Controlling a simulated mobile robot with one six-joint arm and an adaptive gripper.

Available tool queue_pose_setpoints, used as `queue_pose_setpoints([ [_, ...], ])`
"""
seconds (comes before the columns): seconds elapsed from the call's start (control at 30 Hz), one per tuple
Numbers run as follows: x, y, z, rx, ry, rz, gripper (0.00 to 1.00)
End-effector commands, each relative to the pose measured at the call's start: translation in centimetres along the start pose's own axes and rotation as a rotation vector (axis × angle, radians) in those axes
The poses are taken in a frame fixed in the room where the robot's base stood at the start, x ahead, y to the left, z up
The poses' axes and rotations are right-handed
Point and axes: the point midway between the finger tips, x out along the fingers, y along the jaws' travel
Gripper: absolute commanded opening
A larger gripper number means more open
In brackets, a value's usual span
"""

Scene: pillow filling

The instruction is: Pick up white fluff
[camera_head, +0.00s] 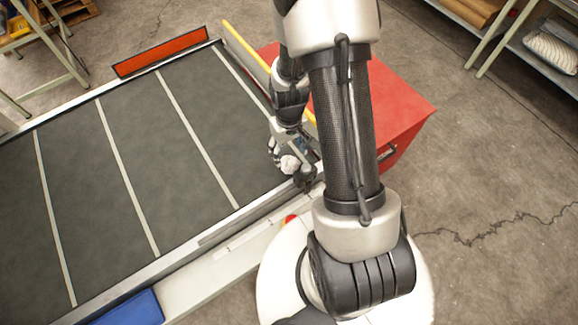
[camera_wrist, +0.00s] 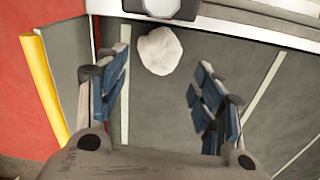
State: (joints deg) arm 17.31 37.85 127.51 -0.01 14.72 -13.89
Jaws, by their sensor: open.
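The white fluff (camera_wrist: 159,50) is a small rounded lump on the dark grey conveyor-like surface (camera_wrist: 245,100). In the wrist view it lies just beyond my gripper (camera_wrist: 162,78), roughly between the lines of the two fingers and nearer the left one. The blue-padded fingers are spread apart with nothing between them. In the head view the fluff (camera_head: 290,163) shows beside my gripper (camera_head: 292,150) at the right edge of the surface (camera_head: 150,130); the arm hides part of the gripper there. I cannot tell how high the fingers are above the surface.
A red cabinet (camera_head: 400,100) stands right of the surface, behind my arm. A yellow bar (camera_head: 247,45) runs along that side. An orange-red panel (camera_head: 160,52) stands at the far end. A blue bin (camera_head: 132,310) is at the lower left. Most of the striped surface is clear.

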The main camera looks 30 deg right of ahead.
Motion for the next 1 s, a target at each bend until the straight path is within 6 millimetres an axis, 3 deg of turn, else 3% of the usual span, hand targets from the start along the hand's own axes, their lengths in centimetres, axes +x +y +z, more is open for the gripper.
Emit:
queue_pose_setpoints([
  [0.33, 2.6, 0.0, 0.1, 0.0, 0.0, 0.0, 0.61],
  [0.6, 6.5, -0.1, 0.4, 0.0, -0.001, 0.0, 0.61],
  [0.87, 6.6, -0.1, 0.3, 0.0, 0.003, 0.0, 0.61],
  [1.0, 6.6, -0.1, 0.3, 0.0, 0.002, 0.0, 0.52],
])
